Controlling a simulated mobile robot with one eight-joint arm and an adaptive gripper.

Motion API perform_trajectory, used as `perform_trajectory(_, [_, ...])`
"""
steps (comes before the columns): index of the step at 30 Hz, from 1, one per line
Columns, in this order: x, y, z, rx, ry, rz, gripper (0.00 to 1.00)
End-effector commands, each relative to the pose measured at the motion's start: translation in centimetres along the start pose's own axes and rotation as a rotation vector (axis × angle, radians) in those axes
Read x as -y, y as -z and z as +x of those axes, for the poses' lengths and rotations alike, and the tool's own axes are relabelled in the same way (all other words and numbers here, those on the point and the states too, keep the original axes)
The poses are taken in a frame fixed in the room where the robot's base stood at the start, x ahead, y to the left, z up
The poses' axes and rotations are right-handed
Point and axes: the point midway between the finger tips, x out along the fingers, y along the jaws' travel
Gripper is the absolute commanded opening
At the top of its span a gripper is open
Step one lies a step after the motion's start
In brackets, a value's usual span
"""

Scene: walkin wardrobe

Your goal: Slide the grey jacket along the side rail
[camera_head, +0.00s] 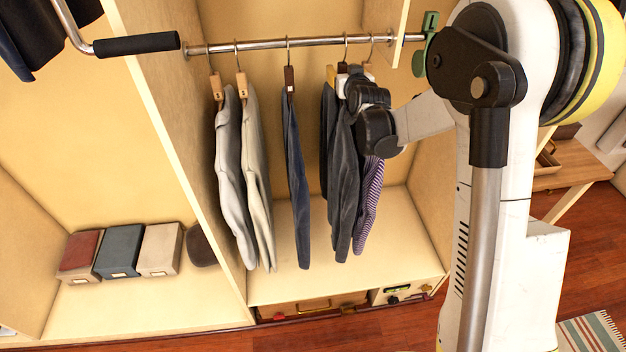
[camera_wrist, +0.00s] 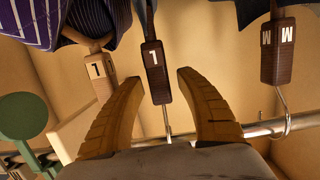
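The dark grey jacket (camera_head: 343,190) hangs in the right wardrobe bay, partly hidden by my wrist. In the head view my gripper (camera_head: 347,72) is at hanger height, just under the rail, mostly hidden by my wrist. The metal side rail (camera_head: 265,44) runs across the bay and also shows in the wrist view (camera_wrist: 262,128).
A purple striped shirt (camera_head: 370,185) hangs close right of the jacket. A navy garment (camera_head: 296,190) hangs to its left, with free rail between. Light grey (camera_head: 230,180) and cream (camera_head: 257,180) garments hang farther left. A green fitting (camera_head: 420,55) is at the rail's right end.

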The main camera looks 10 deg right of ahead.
Motion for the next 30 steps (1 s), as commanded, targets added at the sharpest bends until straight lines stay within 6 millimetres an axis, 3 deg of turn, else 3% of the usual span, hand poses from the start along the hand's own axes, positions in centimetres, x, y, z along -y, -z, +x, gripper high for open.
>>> perform_trajectory(8, [0.0, -0.1, -1.1, 0.002, 0.0, 0.0, 0.43])
perform_trajectory(21, [0.0, 0.0, -10.0, 0.001, 0.0, 0.0, 0.43])
perform_trajectory(30, [0.0, 0.0, -12.1, 0.0, 0.0, 0.0, 0.43])
